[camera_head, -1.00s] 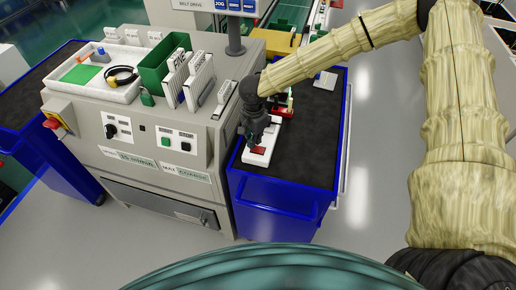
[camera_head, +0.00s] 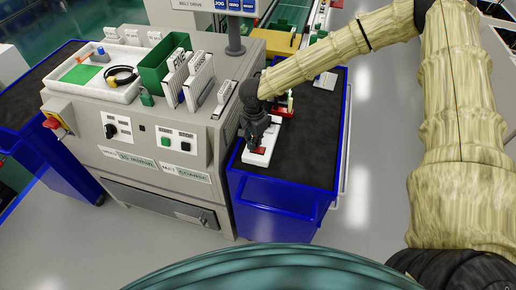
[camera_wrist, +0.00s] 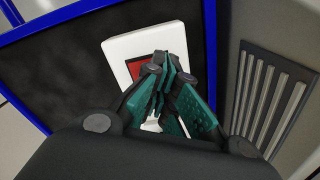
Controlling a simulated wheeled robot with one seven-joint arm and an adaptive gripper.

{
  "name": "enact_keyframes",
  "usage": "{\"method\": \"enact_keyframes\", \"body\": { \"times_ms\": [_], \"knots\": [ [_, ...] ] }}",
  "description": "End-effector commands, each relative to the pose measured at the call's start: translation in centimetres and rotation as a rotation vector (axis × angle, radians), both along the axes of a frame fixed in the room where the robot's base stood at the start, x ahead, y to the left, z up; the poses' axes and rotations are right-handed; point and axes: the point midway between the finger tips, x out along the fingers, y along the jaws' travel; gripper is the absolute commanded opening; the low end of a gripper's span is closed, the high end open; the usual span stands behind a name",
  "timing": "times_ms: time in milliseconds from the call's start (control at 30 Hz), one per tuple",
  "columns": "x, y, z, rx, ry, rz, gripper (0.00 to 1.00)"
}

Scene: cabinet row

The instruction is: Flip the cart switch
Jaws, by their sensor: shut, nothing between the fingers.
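The cart (camera_head: 318,140) is blue with a black mat on top. On its near left part lies a white switch plate with a red rocker, the cart switch (camera_head: 262,155). In the wrist view the white plate (camera_wrist: 120,45) shows beyond my fingers, with part of the red rocker (camera_wrist: 136,66) in a dark frame. My gripper (camera_head: 255,143) is shut and empty, pointing down over the switch. In the wrist view its teal fingertips (camera_wrist: 166,68) are together at the right edge of the rocker and hide part of it. I cannot tell whether they touch it.
A grey cabinet (camera_head: 150,150) with knobs and buttons stands close at the left of the cart; its slotted side vent (camera_wrist: 268,100) is near my gripper. A red object (camera_head: 284,108) sits on the mat behind the gripper. The right part of the mat is clear.

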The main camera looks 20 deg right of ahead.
Motion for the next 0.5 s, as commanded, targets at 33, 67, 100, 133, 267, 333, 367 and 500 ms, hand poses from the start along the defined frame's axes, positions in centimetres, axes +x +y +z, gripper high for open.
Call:
{"method": "enact_keyframes", "body": {
  "times_ms": [33, 67, 100, 133, 267, 333, 367, 500],
  "knots": [
    [0.00, 0.00, -0.09, 0.000, 0.000, 0.000, 0.00],
    [0.00, 0.00, -0.12, 0.000, 0.000, 0.000, 0.00],
    [0.00, 0.00, -0.16, 0.000, 0.000, 0.000, 0.00],
    [0.00, 0.00, -0.20, 0.000, 0.000, 0.000, 0.00],
    [0.00, 0.00, -0.34, 0.000, 0.000, 0.000, 0.00],
    [0.00, 0.00, -0.42, 0.000, 0.000, 0.000, 0.00],
    [0.00, 0.00, -0.45, 0.000, 0.000, 0.000, 0.00],
    [0.00, 0.00, -0.61, 0.000, 0.000, 0.000, 0.00]
  ]
}}
